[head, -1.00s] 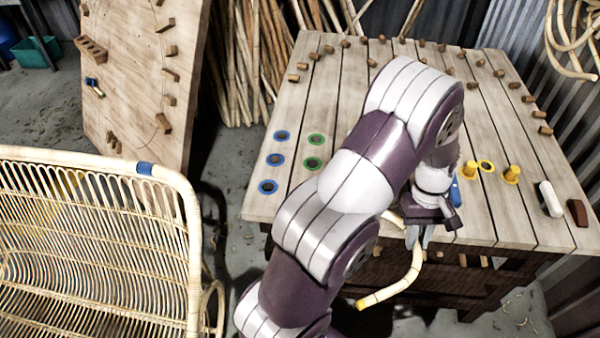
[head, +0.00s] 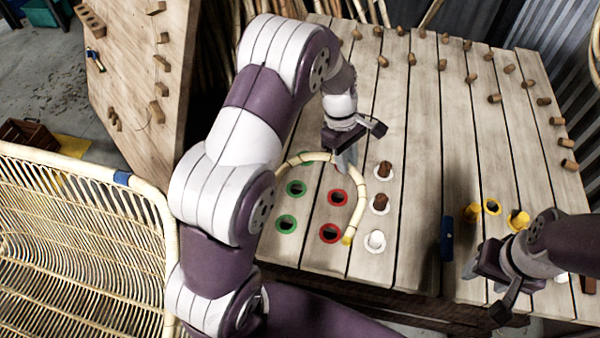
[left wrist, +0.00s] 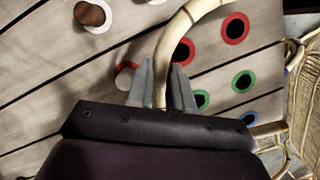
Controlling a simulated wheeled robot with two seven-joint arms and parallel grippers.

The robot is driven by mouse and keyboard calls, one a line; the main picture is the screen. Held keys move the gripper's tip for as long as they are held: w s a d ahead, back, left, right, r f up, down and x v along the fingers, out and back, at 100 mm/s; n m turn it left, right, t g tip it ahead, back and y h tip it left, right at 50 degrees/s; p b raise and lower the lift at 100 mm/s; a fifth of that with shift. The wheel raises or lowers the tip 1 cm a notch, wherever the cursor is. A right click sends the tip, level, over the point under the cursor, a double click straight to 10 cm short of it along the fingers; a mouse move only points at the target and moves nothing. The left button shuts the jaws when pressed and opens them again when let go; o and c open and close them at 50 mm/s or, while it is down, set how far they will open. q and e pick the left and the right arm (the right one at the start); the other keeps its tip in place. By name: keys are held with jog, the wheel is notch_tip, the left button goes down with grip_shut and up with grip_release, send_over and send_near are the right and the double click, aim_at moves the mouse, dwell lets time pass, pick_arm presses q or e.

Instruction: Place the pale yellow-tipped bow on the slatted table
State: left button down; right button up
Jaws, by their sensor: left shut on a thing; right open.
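The bow (head: 361,199) is a curved pale cane strip with a yellow tip at its near end. My left gripper (head: 343,162) is shut on it partway along, and the bow curves around the red-ringed holes above the slatted table (head: 412,130). I cannot tell whether it touches the boards. In the left wrist view the bow (left wrist: 188,28) rises from between the fingers of my left gripper (left wrist: 161,68). My left arm hides part of its far side. My right gripper (head: 482,275) is open and empty over the table's front right.
Green-ringed holes (head: 286,222) and red-ringed holes (head: 330,233) lie inside the curve. White-ringed holes (head: 375,240), some with pegs, stand just right of it. Several wooden pegs line the back and right. A blue piece (head: 447,238) lies near my right gripper. A rattan seat (head: 80,250) stands left.

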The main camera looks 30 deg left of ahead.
aim_at(314, 155)
pick_arm(q)
notch_tip(314, 155, up, 4)
jog(key=w+d+n+p, duration=0.1)
jog(key=d+n+p, duration=0.1)
jog(key=d, duration=0.1)
jog(key=shift+t, duration=0.4)
jog(key=a+f, duration=0.2)
jog(key=a, duration=0.1)
jog(key=s+a+f, duration=0.1)
jog(key=a+f, duration=0.1)
jog(key=a, duration=0.2)
jog(key=a+f, duration=0.2)
jog(key=a, duration=0.2)
jog(key=shift+s+f+p, duration=0.3)
jog(key=shift+f+p, duration=0.05)
jog(key=shift+f, duration=0.05)
notch_tip(314, 155, down, 4)
jog(key=shift+r, duration=0.1)
jog(key=shift+f, duration=0.25)
pick_arm(e)
jog(key=r, duration=0.2)
jog(key=s+r, duration=0.1)
jog(key=r, duration=0.2)
jog(key=shift+s+r, duration=0.1)
jog(key=shift+r, duration=0.05)
pick_arm(q)
jog(key=c, duration=1.1)
grip_release()
jog(key=shift+o, duration=0.4)
